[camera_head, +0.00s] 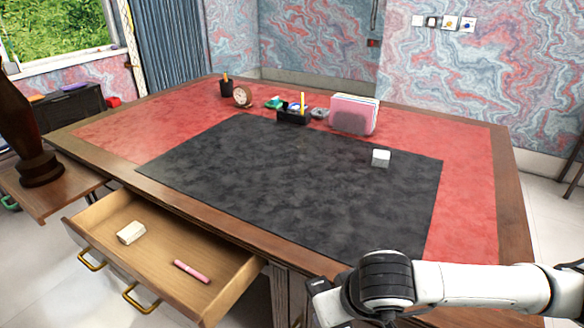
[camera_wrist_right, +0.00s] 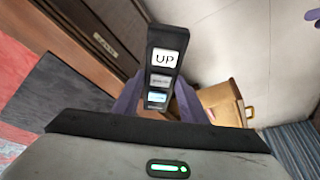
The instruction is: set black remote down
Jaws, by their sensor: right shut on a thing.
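The black remote (camera_wrist_right: 161,90) shows in the right wrist view, with white labelled buttons, the top one reading "UP". My right gripper (camera_wrist_right: 158,100) is shut on it, a purple finger on each side. The remote stands out ahead of the fingers; its lower end is hidden by the gripper body. In the head view my right arm reaches in from the right, ahead of the desk's front edge, and the remote cannot be clearly made out there. The desk (camera_head: 512,205) has a red leather top and a black mat (camera_head: 290,185). My left gripper is not in view.
An open drawer (camera_head: 225,290) holds a cream block (camera_head: 131,232) and a pink marker (camera_head: 191,271). A white cube (camera_head: 381,158) sits on the mat's right part. A clock (camera_head: 242,96), pen holder (camera_head: 227,88), black organizer (camera_head: 293,117) and pink file holder (camera_head: 352,116) line the back. The mat's middle is clear.

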